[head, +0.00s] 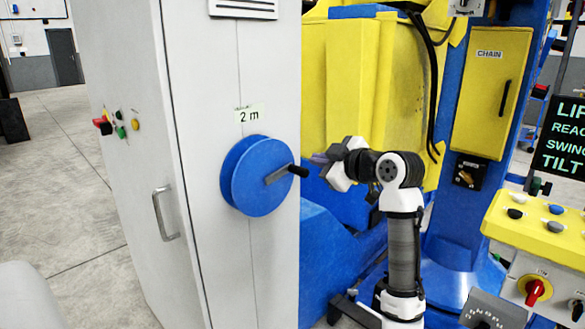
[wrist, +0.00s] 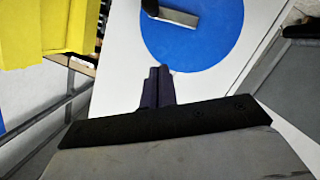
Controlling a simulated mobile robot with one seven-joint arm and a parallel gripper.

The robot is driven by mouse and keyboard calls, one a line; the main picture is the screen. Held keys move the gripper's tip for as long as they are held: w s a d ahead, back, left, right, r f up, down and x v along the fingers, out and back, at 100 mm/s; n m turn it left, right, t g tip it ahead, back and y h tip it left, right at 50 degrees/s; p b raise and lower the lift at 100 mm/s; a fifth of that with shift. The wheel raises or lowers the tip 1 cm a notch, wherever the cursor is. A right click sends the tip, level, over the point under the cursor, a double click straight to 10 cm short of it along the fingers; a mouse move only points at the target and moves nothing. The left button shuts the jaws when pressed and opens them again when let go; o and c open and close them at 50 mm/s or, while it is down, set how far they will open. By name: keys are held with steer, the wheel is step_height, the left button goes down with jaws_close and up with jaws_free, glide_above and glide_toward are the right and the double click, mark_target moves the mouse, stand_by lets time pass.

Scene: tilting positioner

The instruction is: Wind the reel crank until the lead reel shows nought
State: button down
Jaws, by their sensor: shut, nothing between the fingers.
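The lead reel (head: 250,185) is a blue disc on the side of a white cabinet. Its crank is a grey arm (head: 277,175) with a black handle (head: 298,171) pointing right. A label (head: 249,114) above the reel reads "2 m". My gripper (head: 320,158) is shut and empty, just right of the crank handle and apart from it. In the wrist view the shut fingers (wrist: 160,75) lie at the lower edge of the blue reel (wrist: 205,45). The crank arm (wrist: 172,17) and black handle (wrist: 150,7) show above the fingertips.
The white cabinet (head: 120,200) has a door handle (head: 165,214) and coloured buttons on its left face. A yellow and blue machine (head: 345,80) stands behind my arm. A control box (head: 540,225) with a red knob is at the right. Open floor lies left.

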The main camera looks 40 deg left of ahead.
steer(key=p, duration=0.3)
glide_toward(289, 166)
steer(key=s+a+r, duration=0.2)
steer(key=a+r, duration=0.1)
steer(key=r, duration=0.1)
steer(key=w+f, duration=0.1)
steer(key=w+f+p, duration=0.1)
steer(key=a+f, duration=0.1)
steer(key=f, duration=0.1)
steer(key=shift+w+f+p, duration=0.1)
steer(key=shift+w+p, duration=0.2)
steer(key=shift+w, duration=0.1)
steer(key=shift+w+f+m, duration=0.2)
steer(key=shift+f+m, duration=0.1)
steer(key=shift+m, duration=0.1)
